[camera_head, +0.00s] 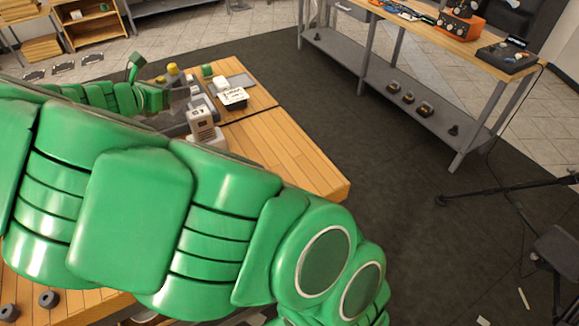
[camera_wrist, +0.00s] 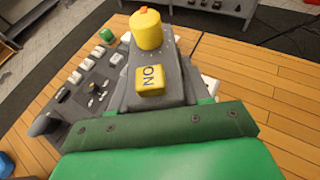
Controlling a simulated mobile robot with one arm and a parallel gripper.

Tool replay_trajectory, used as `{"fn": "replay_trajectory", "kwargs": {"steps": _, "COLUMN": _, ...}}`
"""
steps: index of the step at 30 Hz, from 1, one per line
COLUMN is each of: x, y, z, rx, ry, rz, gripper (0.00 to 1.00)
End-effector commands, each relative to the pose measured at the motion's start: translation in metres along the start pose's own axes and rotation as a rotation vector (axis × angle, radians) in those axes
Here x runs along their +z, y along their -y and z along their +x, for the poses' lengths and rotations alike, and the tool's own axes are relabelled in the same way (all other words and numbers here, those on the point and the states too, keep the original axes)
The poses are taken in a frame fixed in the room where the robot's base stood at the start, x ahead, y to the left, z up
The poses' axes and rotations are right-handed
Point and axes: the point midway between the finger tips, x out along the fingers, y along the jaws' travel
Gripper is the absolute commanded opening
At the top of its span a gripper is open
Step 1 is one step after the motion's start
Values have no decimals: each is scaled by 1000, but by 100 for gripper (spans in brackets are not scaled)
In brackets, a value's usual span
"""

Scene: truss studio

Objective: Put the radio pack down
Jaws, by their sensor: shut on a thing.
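The radio pack (camera_wrist: 166,66) appears to be the grey body with a yellow knob and a yellow block marked ON, which reads upside down in the wrist view. My gripper (camera_wrist: 156,82) is shut on it, with grey jaws along its sides and the knob end pointing away from the green palm. In the head view my gripper (camera_head: 158,97) is over the far part of the wooden bench (camera_head: 285,160). There only the pack's yellow parts (camera_head: 172,69) seem to show; my arm hides the rest. Whether the pack touches the bench cannot be told.
A beige device (camera_head: 201,122) stands upright on the bench, close right of my gripper. A small lettered sign (camera_head: 233,97) and a green item (camera_head: 207,71) are beyond it. Bare planks (camera_wrist: 262,80) lie at the right.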

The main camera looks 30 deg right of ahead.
Motion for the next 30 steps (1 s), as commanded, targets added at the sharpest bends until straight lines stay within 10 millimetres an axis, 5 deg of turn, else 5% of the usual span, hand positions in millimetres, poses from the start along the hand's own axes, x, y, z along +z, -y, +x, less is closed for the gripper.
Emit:
{"fn": "replay_trajectory", "kwargs": {"steps": 11, "x": 6, "y": 120, "z": 43, "rx": -331, "ry": 0, "rz": 133, "gripper": 10}}
{"fn": "replay_trajectory", "kwargs": {"steps": 21, "x": -17, "y": 228, "z": 73, "rx": -497, "ry": 0, "rz": 203, "gripper": 10}}
{"fn": "replay_trajectory", "kwargs": {"steps": 30, "x": -37, "y": 286, "z": 85, "rx": -542, "ry": 1, "rz": 224, "gripper": 10}}
